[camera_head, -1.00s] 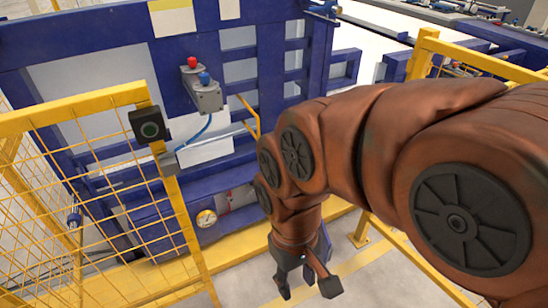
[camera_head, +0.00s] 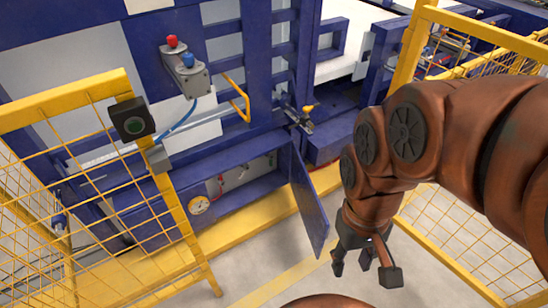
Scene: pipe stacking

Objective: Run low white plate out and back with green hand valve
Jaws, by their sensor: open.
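My gripper (camera_head: 365,270) hangs at the lower right with its fingers apart and nothing between them. It is over the floor, to the right of an open blue door (camera_head: 309,203). The door belongs to a low blue compartment (camera_head: 245,190) with a round gauge (camera_head: 199,205) and small red fittings inside. I cannot pick out a green hand valve there; the inside is small and dark. A white plate (camera_head: 197,131) shows low behind the blue frame, partly hidden by a hose and fence; I cannot tell whether it is the low plate meant.
A grey box (camera_head: 187,76) with red and blue knobs sits on the frame. A black box with a green button (camera_head: 132,119) is on the left yellow fence (camera_head: 75,110). A yellow-handled fitting (camera_head: 303,116) is above the door. Another yellow fence (camera_head: 440,225) stands at right.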

